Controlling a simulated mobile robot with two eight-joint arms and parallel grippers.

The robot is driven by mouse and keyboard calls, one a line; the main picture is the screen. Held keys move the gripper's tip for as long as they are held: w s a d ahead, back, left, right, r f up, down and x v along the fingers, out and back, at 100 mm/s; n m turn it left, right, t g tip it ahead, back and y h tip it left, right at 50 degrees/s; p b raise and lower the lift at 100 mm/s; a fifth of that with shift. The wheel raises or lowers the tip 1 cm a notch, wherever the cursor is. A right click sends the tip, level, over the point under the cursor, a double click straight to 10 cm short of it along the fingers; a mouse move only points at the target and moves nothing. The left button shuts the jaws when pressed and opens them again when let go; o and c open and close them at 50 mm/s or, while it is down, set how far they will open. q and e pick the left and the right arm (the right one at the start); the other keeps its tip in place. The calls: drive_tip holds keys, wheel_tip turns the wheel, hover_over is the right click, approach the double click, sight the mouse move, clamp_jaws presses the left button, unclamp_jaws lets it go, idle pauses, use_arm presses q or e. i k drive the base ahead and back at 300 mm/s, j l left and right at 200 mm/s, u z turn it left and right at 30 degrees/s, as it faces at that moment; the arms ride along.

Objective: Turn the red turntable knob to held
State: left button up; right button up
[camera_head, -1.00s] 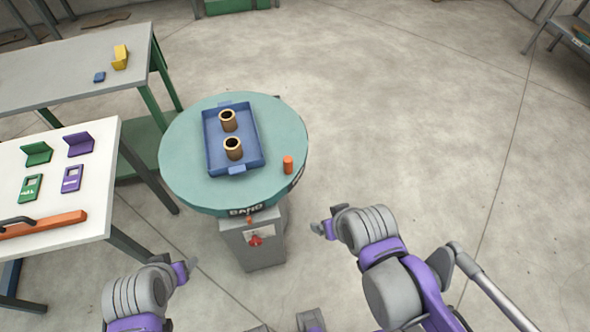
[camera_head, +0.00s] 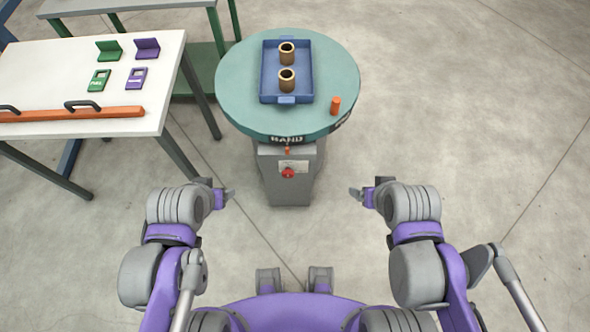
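The red turntable knob (camera_head: 288,173) sits on the front of the grey pedestal, just below a small white label plate (camera_head: 293,166). The label is too small to read. My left gripper (camera_head: 229,195) is left of the pedestal and apart from the knob. My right gripper (camera_head: 356,194) is right of the pedestal, also apart from it. Both gripper tips are small and seen edge-on, so their opening is unclear. Neither appears to hold anything.
On the turntable are a blue tray (camera_head: 306,90) with two brown cylinders (camera_head: 287,79) and an orange peg (camera_head: 335,105). A white table (camera_head: 40,80) at left carries green and purple pieces and an orange bar (camera_head: 90,114). Floor around the pedestal is clear.

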sight(286, 173)
drive_tip(key=k+j+u, duration=0.25)
drive_tip(key=k, duration=0.2)
drive_tip(key=k+j+u, duration=0.1)
drive_tip(key=k+u, duration=0.2)
drive_tip(key=k, duration=0.15)
